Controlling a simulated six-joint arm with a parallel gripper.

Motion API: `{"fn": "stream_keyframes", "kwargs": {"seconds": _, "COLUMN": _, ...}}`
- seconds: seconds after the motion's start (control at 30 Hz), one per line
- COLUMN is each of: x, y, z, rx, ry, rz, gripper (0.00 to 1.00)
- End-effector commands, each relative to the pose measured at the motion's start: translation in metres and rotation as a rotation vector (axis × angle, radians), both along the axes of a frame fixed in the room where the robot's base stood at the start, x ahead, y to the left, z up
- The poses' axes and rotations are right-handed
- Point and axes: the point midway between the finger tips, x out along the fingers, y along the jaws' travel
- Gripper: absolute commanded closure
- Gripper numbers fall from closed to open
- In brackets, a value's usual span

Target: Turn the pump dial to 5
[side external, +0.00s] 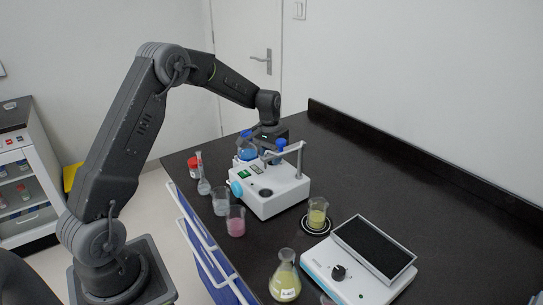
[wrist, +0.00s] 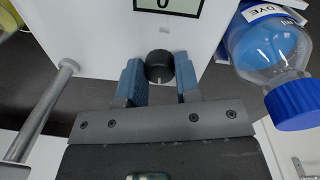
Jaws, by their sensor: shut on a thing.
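The pump dial (wrist: 160,66) is a small black knob with a pale mark, on a white housing (wrist: 90,35) in the wrist view. Above it a display (wrist: 170,5) appears to read 0. The pale mark points toward the bottom of the picture. My gripper (wrist: 159,78) is shut on the dial, with one blue finger on each side of it. In the side external view my gripper (side external: 268,134) is at the far side of the white apparatus (side external: 275,192), and the dial is hidden there.
A blue-capped DYE bottle (wrist: 268,48) stands close right of my gripper in the wrist view. A metal rod (wrist: 40,110) is at left.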

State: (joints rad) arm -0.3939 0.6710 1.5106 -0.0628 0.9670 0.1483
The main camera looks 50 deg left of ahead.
Motion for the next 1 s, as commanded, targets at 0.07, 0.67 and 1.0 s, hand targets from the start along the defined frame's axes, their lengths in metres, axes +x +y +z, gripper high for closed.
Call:
{"fn": "stream_keyframes", "kwargs": {"seconds": 0.07, "x": 0.0005, "y": 0.0001, "z": 0.001, "rx": 0.0, "ry": -0.003, "rz": 0.075, "gripper": 0.93}}
{"fn": "stream_keyframes", "kwargs": {"seconds": 0.67, "x": 0.0002, "y": -0.0006, "z": 0.0007, "rx": 0.0, "ry": -0.002, "rz": 0.574, "gripper": 0.93}}
{"fn": "stream_keyframes", "kwargs": {"seconds": 1.0, "x": 0.0002, "y": -0.0007, "z": 0.0008, "rx": 0.0, "ry": -0.003, "rz": 0.697, "gripper": 0.93}}
